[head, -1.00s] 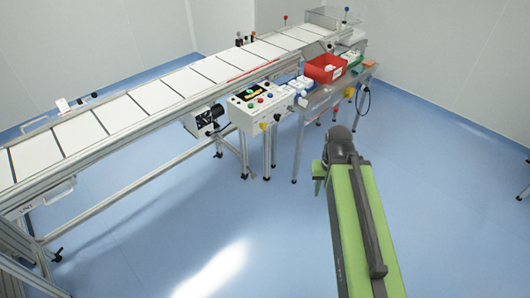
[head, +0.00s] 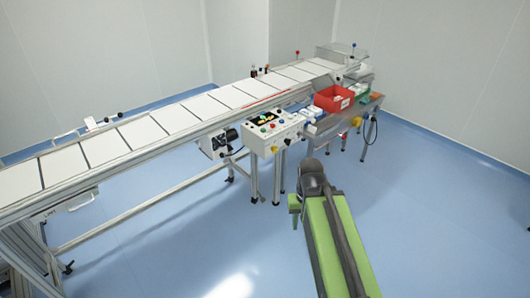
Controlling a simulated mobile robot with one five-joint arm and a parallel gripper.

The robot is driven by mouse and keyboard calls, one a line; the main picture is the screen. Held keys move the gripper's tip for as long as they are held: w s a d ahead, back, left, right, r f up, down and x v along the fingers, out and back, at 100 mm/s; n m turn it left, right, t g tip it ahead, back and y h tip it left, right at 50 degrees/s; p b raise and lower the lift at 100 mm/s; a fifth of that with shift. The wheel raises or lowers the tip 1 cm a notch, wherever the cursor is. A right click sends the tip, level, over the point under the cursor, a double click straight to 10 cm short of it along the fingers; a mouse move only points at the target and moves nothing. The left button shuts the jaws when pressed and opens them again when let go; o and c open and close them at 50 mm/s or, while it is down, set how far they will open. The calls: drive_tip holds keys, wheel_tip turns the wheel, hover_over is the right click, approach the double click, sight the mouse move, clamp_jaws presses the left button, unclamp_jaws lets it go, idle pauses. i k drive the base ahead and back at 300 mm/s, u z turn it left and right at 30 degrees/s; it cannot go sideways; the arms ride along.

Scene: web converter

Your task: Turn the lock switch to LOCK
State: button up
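A white control box (head: 262,142) stands at the near side of the conveyor, just right of the picture's middle. It has a dark display (head: 265,119) and several coloured buttons or knobs. I cannot tell which control is the lock switch, and no LOCK lettering is readable. My green and dark grey arm (head: 325,235) stretches up from the bottom, right of centre, and its far end appears below and right of the box, apart from it. The gripper fingers cannot be made out, so I cannot see whether they are open or hold anything.
The long conveyor (head: 140,131) runs from lower left to upper right. A side table (head: 345,130) carries a red bin (head: 333,98) and smaller items. Metal legs stand below the control box. Blue floor (head: 430,215) is clear to the right.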

sight(274, 148)
drive_tip(key=i, duration=1)
drive_tip(key=u, duration=0.05)
